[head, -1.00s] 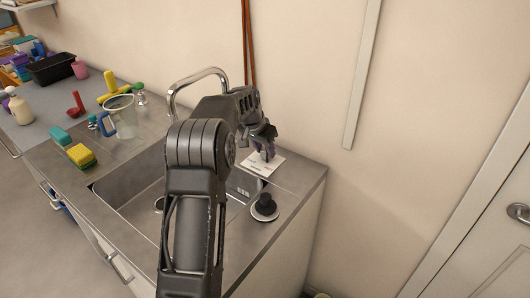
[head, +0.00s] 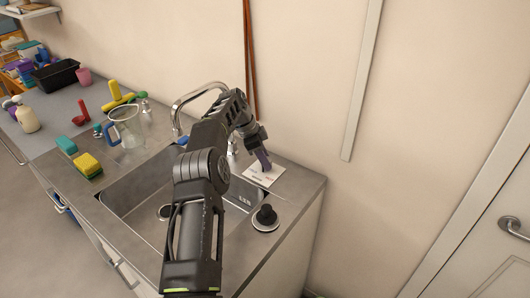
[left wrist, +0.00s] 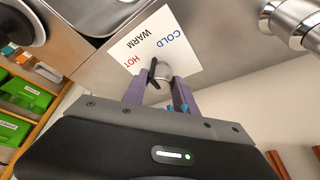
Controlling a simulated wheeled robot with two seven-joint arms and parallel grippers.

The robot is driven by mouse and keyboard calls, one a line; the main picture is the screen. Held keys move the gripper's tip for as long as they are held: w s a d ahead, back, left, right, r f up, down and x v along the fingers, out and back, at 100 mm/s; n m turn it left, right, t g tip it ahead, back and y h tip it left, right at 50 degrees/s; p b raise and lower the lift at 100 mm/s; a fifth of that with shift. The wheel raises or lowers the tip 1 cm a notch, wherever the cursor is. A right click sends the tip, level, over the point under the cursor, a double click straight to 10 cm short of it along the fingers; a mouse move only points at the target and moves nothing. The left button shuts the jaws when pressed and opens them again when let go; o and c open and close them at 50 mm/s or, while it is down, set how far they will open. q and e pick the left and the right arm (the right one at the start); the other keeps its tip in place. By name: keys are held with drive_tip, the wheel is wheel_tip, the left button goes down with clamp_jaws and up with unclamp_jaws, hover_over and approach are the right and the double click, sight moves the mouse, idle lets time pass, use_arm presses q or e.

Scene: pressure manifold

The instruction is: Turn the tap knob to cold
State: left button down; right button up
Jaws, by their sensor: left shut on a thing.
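My left gripper (head: 262,162) is down at the white card (head: 262,173) on the counter, right of the sink tap (head: 200,85). In the left wrist view, its two purple fingers (left wrist: 157,88) are on either side of a small round metallic knob (left wrist: 162,73) with a black pointer bar. The fingers are shut on this knob. The card (left wrist: 182,60) behind it reads COLD, WARM and HOT. The bar's upper end lies near HOT and WARM, away from COLD. In the head view the knob is hidden by the gripper. My right gripper is not in view.
A black knob (head: 265,214) on a round base stands on the counter near the sink basin (head: 140,196). A clear jug (head: 128,130), sponges (head: 88,165) and bottles stand left of the basin. The wall is close behind my gripper.

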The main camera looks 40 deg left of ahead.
use_arm(q)
drive_tip(key=shift+m+p, duration=0.55)
drive_tip(key=shift+m, duration=0.05)
drive_tip(key=c, duration=1)
unclamp_jaws()
